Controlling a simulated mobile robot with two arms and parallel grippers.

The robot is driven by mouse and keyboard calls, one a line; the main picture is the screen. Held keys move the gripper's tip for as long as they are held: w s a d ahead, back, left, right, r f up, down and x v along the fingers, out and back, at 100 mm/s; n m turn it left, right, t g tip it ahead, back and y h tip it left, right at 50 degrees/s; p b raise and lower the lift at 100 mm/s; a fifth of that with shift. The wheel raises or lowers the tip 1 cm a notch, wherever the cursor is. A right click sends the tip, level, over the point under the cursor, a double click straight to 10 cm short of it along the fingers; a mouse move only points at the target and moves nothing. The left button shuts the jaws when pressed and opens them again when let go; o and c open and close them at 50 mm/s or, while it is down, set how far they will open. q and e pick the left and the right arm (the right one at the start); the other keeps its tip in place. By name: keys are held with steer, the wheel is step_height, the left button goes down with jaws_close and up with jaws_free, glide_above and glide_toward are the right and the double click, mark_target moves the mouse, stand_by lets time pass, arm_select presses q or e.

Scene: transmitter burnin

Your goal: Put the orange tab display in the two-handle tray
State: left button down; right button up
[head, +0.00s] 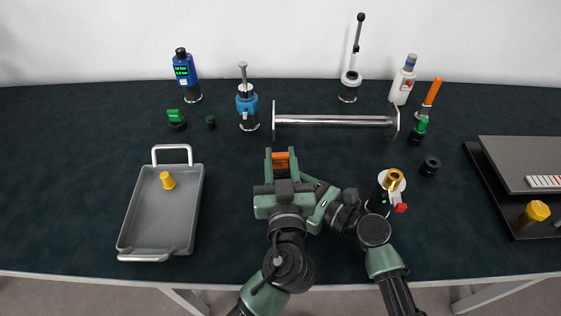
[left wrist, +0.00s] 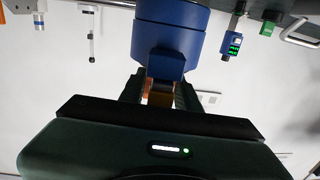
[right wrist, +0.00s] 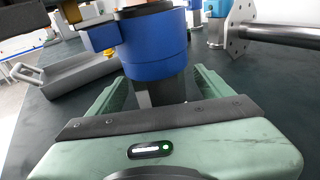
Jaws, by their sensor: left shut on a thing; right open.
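The orange tab display has a round blue body, seen in the left wrist view (left wrist: 172,38) and the right wrist view (right wrist: 156,45), with an orange tab (right wrist: 100,38). In the head view only an orange part (head: 281,160) shows; my gripper hides the rest. My left gripper (head: 282,158) is shut on the display, with orange between its fingers. My right gripper (right wrist: 165,88) is open, its fingers on either side of the blue body's lower part; I cannot tell whether they touch it. The grey two-handle tray (head: 150,228) lies at the left, holding a yellow plug (head: 167,180).
A metal bar with end plates (head: 335,121) lies behind the grippers. A blue device with a green screen (head: 184,70) and a blue valve (head: 247,105) stand at the back. A brass-topped device (head: 392,182) stands right of my arms. Dark table is clear between tray and grippers.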

arm_select(q)
steer(key=shift+f, duration=0.65)
steer(key=shift+f, duration=0.15)
steer(key=c, duration=1)
jaws_free()
